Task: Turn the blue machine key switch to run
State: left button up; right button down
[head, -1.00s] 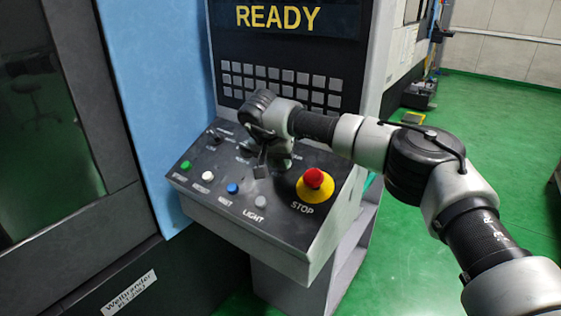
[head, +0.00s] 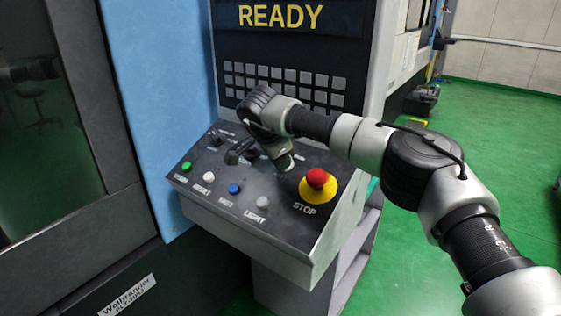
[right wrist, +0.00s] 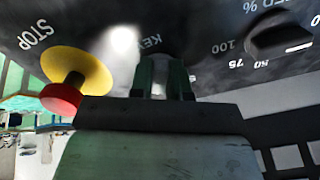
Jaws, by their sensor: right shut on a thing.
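The blue machine (head: 155,90) has a sloping dark control panel with a key switch. In the right wrist view the switch's dark round face (right wrist: 160,45) and part of the word KEY show just past my fingertips. My right gripper (right wrist: 162,80) is shut on the key (right wrist: 159,88), a pale sliver of which shows between the two fingers. In the head view my right gripper (head: 286,163) points down at the panel, and it and the wrist hide the switch. The key's position marks cannot be read. My left gripper is not in view.
A red STOP button on a yellow base (head: 318,187) is close to the right of my gripper. Green (head: 187,166), white (head: 208,177), blue (head: 234,188) and grey (head: 263,201) buttons line the front. A feed dial (right wrist: 280,40) is beside the key switch. The display (head: 285,16) reads READY.

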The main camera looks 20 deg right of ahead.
jog(key=shift+r+m, duration=0.1)
jog(key=shift+m, duration=0.3)
jog(key=c, duration=1.1)
grip_release()
jog(key=b+v, duration=0.2)
jog(key=v, duration=0.8)
jog(key=shift+s+a+r, duration=0.15)
jog(key=shift+r, duration=0.15)
